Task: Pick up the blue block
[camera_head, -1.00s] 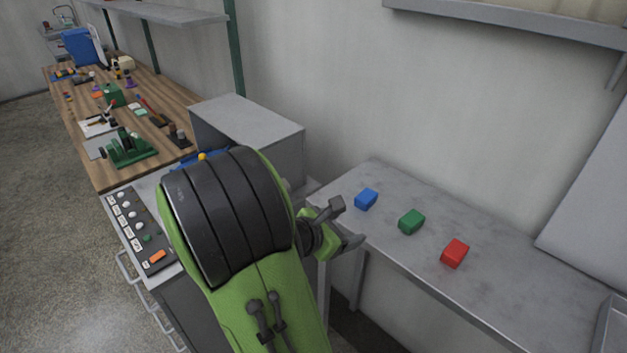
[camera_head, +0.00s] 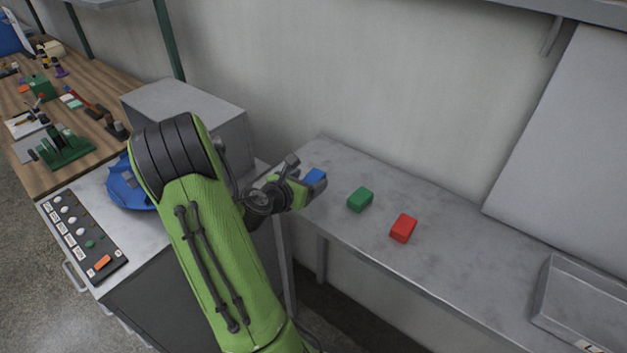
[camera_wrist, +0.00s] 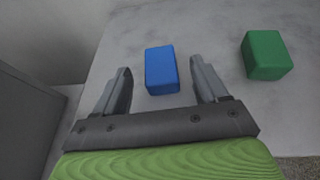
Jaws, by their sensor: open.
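The blue block (camera_head: 315,177) lies on the grey table at its left end, partly hidden behind my gripper in the head view. In the wrist view the blue block (camera_wrist: 162,70) sits ahead of my gripper, between the lines of its two fingers. My gripper (camera_wrist: 164,76) is open and empty, with a finger on each side of the block's near part and gaps on both sides. In the head view my gripper (camera_head: 297,172) is at the block's left side. I cannot tell its exact height above the table.
A green block (camera_head: 360,199) and a red block (camera_head: 403,228) lie to the right on the grey table (camera_head: 450,240). The green block (camera_wrist: 266,55) is right of my gripper. A grey box (camera_head: 190,110) stands left. A metal tray (camera_head: 580,300) is at the far right.

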